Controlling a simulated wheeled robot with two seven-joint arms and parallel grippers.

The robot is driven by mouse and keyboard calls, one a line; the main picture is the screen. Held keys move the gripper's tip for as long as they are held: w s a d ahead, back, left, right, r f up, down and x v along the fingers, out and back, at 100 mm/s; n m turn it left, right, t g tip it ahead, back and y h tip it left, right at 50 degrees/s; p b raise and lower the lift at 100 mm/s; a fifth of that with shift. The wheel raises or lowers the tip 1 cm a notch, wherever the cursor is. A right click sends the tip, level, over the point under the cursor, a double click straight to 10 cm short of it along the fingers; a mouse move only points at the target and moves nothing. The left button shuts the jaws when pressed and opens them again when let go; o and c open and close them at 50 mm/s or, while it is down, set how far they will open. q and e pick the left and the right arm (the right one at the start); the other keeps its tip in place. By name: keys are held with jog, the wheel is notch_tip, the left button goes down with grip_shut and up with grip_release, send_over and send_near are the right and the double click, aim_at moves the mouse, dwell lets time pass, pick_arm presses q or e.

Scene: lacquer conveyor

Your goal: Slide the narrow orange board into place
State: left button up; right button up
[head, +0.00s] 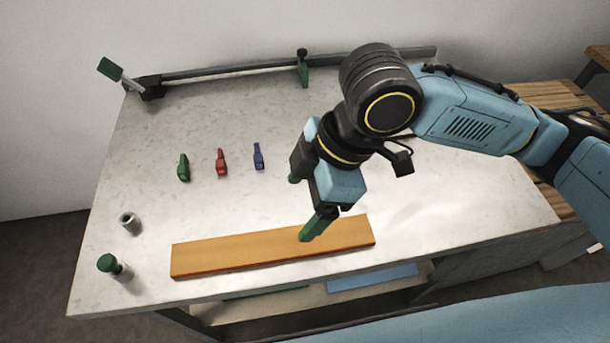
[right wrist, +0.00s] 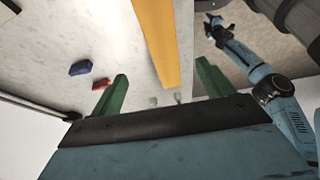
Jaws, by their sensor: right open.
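The narrow orange board (head: 235,249) lies flat near the front edge of the light table, its long side roughly along that edge. My right gripper (head: 302,208) is open above the right half of the board, its green fingers pointing down. In the right wrist view the orange board (right wrist: 157,40) runs between the two green fingers (right wrist: 158,92), with nothing gripped. I cannot tell whether a fingertip touches the board. My left gripper does not show in the head view.
A rail with a green-handled clamp (head: 303,68) runs along the table's (head: 150,130) back edge. Green (head: 183,167), red (head: 221,162) and blue (head: 258,156) small pieces stand mid-table. A grey cylinder (head: 130,222) and a green-topped knob (head: 113,266) stand at left. The right side is clear.

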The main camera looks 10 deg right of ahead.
aim_at(234, 250)
jog(key=x, duration=0.1)
jog(key=b+x, duration=0.1)
jog(key=x, duration=0.3)
jog(key=shift+s+f, duration=0.1)
jog(key=shift+s, duration=0.25)
jog(key=b+x, duration=0.1)
jog(key=x, duration=0.4)
jog(key=shift+a+f+b, duration=0.2)
jog(key=shift+b, duration=0.2)
jog(key=shift+w+a+f, duration=0.1)
jog(key=shift+a+f, duration=0.15)
jog(key=shift+f, duration=0.35)
jog(key=c, duration=1.2)
jog(key=shift+a, duration=0.6)
jog(key=shift+a+p, duration=0.9)
jog(key=shift+a, duration=0.75)
jog(key=shift+a+p, duration=0.3)
jog(key=shift+a, duration=0.7)
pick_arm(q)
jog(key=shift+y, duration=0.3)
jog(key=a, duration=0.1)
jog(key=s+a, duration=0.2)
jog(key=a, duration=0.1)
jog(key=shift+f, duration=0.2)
pick_arm(e)
jog(key=shift+a, duration=0.35)
